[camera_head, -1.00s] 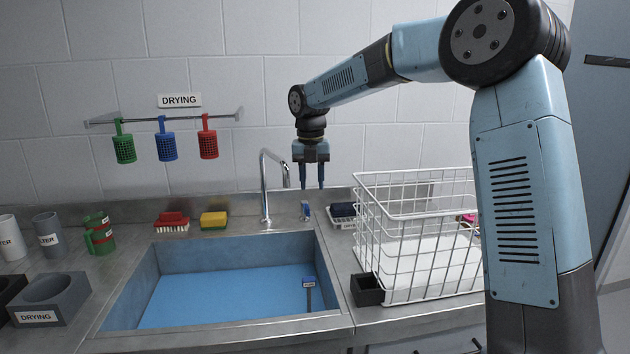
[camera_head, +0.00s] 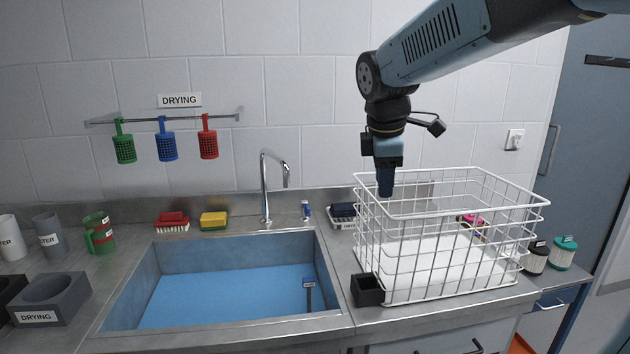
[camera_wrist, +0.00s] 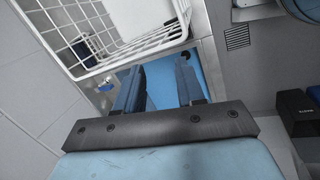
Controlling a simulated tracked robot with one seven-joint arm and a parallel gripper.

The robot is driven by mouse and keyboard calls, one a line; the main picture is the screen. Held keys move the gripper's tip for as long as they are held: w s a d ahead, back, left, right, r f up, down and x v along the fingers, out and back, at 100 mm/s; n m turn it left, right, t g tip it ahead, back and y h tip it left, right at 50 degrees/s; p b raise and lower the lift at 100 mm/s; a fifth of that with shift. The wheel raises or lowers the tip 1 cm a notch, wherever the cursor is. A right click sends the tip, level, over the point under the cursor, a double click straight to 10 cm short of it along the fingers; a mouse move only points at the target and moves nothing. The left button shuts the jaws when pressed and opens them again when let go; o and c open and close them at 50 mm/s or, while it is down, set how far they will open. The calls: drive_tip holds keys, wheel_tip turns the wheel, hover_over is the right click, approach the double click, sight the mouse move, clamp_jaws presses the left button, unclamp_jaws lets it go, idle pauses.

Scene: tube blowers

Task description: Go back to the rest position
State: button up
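My gripper (camera_head: 386,188) hangs with its fingers pointing down in the head view, over the left part of the white wire basket (camera_head: 450,212). It is seen side-on there, so its gap is hidden. In the wrist view my gripper (camera_wrist: 160,78) shows two dark blue fingers apart with nothing between them. The wire basket also shows at the upper left of the wrist view (camera_wrist: 125,48). No object is held.
A sink (camera_head: 230,297) with a blue bottom and a curved tap (camera_head: 264,190) lies left of the basket. Red, blue and green holders hang on a wall rail (camera_head: 180,119).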

drive_tip(key=s+d+f+m+t, duration=0.1)
drive_tip(key=s+d+m, duration=0.3)
drive_tip(key=s+m, duration=0.4)
drive_tip(key=s+d+f+m+t+y, duration=0.1)
drive_tip(key=s+d+f+m, duration=0.2)
drive_tip(key=s+m, duration=0.6)
drive_tip(key=shift+s+d+t, duration=0.3)
drive_tip(key=shift+s+d, duration=0.15)
drive_tip(key=shift+d, duration=0.85)
